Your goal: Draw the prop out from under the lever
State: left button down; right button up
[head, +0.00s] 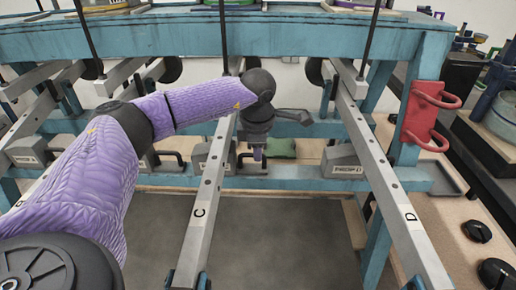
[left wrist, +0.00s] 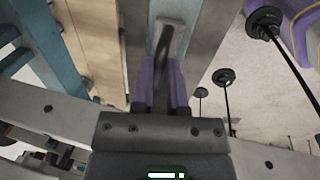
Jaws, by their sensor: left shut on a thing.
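My left gripper (head: 257,154) is low behind lever C (head: 203,190), at the blue frame's lower crossbar. It is shut on the black handle of the grey prop (head: 215,152) beside lever C. In the left wrist view the purple fingers (left wrist: 164,88) close around the dark handle (left wrist: 172,42). The prop's contact with the lever is partly hidden. Lever C slopes down toward me. Lever D (head: 385,180) is to its right, with a block labelled PROP D (head: 345,164) next to it. My right gripper is not in view.
The blue frame (head: 300,183) spans the view. Other levers and props (head: 28,150) stand at left. A red bracket (head: 428,115) is fixed on the right post. A green pad (head: 281,148) lies behind the crossbar. The grey floor area (head: 290,235) between levers C and D is clear.

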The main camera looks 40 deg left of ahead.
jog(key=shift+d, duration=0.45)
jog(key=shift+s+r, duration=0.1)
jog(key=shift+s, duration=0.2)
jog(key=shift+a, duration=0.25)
